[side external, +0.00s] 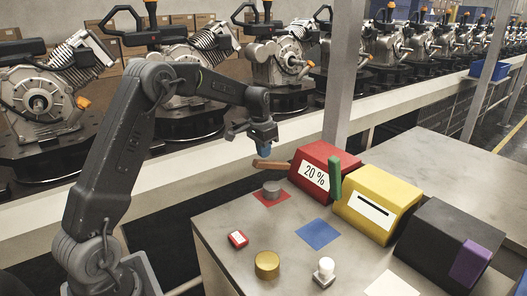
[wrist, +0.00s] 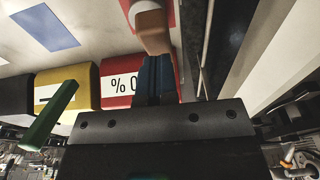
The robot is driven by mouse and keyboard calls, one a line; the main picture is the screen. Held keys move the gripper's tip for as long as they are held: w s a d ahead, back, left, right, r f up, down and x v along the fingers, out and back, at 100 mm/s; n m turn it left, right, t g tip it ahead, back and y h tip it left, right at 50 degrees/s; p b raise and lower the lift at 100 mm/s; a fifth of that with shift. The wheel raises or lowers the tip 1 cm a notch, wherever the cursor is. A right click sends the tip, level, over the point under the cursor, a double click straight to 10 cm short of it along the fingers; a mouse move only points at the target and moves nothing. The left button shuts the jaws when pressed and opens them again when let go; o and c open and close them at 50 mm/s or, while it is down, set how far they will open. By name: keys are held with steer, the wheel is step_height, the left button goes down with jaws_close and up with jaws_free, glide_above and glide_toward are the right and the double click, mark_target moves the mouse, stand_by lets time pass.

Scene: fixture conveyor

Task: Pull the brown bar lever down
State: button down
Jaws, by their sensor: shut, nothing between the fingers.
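The brown bar lever (side external: 271,164) sticks out to the left from the red box labelled 20 % (side external: 318,168), roughly level. My gripper (side external: 264,152) is shut and empty, with its blue fingertips just above the lever's outer part. In the wrist view the brown bar lever (wrist: 152,28) lies right at the tips of my gripper (wrist: 154,60). I cannot tell whether they touch. The red box (wrist: 115,92) shows beside the fingers, partly hidden by them.
A green bar lever (side external: 335,178) stands upright at the yellow box (side external: 377,203), right of the red box. A black box (side external: 440,245) is further right. A grey knob (side external: 271,188), a gold cylinder (side external: 267,264) and a white knob (side external: 326,268) stand on the table.

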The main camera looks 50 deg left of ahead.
mark_target(259, 160)
steer(key=shift+s+f, duration=0.1)
stand_by(0.3)
steer(key=shift+s+f+t, duration=0.45)
steer(key=shift+f+t, duration=0.15)
steer(key=shift+f, duration=0.05)
steer(key=shift+s+f+t, duration=0.45)
steer(key=shift+f+t, duration=0.15)
steer(key=shift+s+f, duration=0.3)
steer(key=shift+f, duration=0.35)
steer(key=shift+s+f, duration=0.25)
steer(key=shift+f, duration=0.4)
